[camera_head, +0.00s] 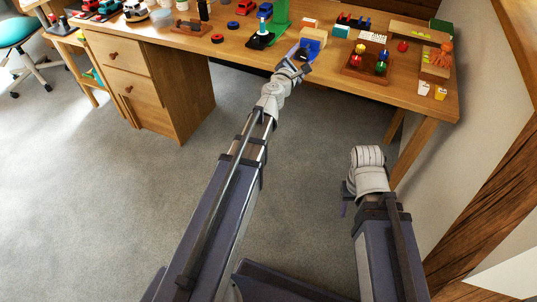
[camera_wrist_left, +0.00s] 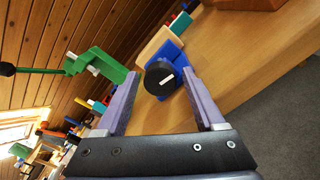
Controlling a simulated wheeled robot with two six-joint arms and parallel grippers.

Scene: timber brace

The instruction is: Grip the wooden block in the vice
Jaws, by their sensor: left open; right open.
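A blue vice (camera_head: 317,36) stands at the front edge of the wooden table; it also shows in the left wrist view (camera_wrist_left: 174,54). A pale wooden block (camera_wrist_left: 154,44) sits at the vice, against its blue part; I cannot tell if the jaws touch it on both sides. A round black knob (camera_wrist_left: 159,78) with a white mark is on the vice's near side. My left gripper (camera_head: 302,56) is open at the vice, its fingers on either side of the knob in the wrist view, contact unclear. My right gripper (camera_head: 345,203) is low, away from the table, its fingers mostly hidden.
A green stand (camera_head: 281,15) and a black-based blue piece (camera_head: 261,38) are left of the vice. A wooden tray with coloured balls (camera_head: 367,64) is to its right. Toy cars and trays fill the table (camera_head: 228,52). The floor in front is clear.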

